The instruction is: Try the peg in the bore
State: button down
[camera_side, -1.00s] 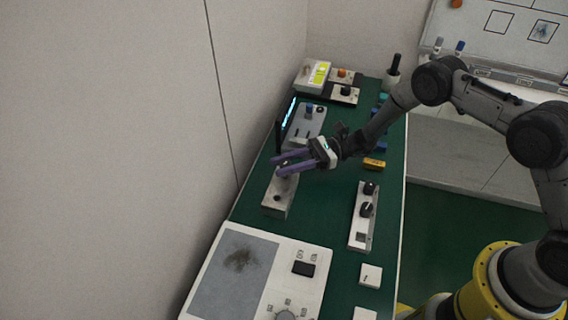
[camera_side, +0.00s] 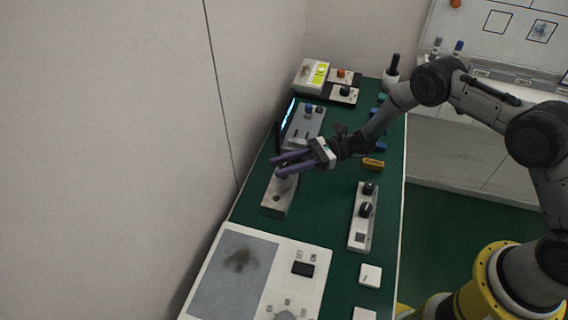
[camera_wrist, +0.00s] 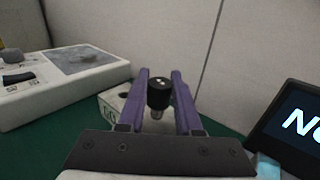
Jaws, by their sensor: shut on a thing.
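My gripper (camera_side: 277,167) has long purple fingers and is over the far end of a pale block (camera_side: 277,203). A dark round hole (camera_side: 277,198) shows in the nearer part of the block's top. In the wrist view, my gripper (camera_wrist: 160,80) is shut on the peg (camera_wrist: 159,93), which has a black cap and a metal shank. The peg looks upright, with the block (camera_wrist: 112,101) behind and below it. The fingers hide much of the peg in the side view. I cannot tell whether its lower end is in a bore.
A grey unit with a lit screen (camera_side: 287,116) stands beyond the block. A panel with a grey plate (camera_side: 216,290) lies on the near side. A strip with black knobs (camera_side: 361,226) and a yellow block (camera_side: 373,164) are to the right. Green bench (camera_side: 325,212) is bare between.

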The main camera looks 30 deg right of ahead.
aim_at(284, 163)
jog(key=shift+f, duration=0.35)
dwell(1.9)
jog(key=shift+r, duration=2.65)
